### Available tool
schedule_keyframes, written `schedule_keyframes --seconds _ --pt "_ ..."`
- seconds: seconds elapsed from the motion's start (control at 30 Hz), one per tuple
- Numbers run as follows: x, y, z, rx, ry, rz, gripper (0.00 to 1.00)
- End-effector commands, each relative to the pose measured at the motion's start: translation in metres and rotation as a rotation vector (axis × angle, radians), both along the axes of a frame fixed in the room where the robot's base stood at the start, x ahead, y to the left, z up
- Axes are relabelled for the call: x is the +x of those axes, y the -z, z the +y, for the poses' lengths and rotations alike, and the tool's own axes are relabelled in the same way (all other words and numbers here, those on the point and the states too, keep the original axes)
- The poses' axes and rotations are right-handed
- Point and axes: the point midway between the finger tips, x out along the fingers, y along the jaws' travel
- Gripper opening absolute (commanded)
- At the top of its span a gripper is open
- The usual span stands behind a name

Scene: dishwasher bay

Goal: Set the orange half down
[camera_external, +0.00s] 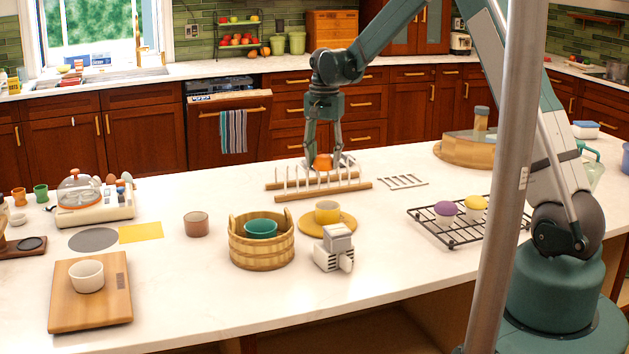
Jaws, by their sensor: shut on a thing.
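The orange half (323,162) is a small orange shape between the fingertips of my gripper (324,160). My gripper points straight down and is shut on it, just above or behind a wooden dish rack (323,193) with white upright pegs. A pale, light thing shows right beside the orange half, partly hidden by the fingers. I cannot tell whether the orange half touches anything below it.
A small white wire rack (402,181) lies right of the dish rack. In front stand a wooden tub (262,250) with a green bowl, a yellow cup (327,212) on a plate, and a grey-white device (335,250). A black grid (468,222) holds two cupcake-like things. Clear counter lies left of the dish rack.

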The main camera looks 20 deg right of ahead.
Motion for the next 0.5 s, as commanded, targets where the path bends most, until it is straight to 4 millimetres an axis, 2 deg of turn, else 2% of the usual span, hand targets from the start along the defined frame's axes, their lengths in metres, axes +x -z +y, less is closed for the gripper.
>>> schedule_keyframes --seconds 0.03,0.5 --pt "-0.001 0.0 0.017 0.0 -0.023 0.0 0.28" --pt "-0.025 0.0 0.156 0.0 -0.216 0.0 0.28"
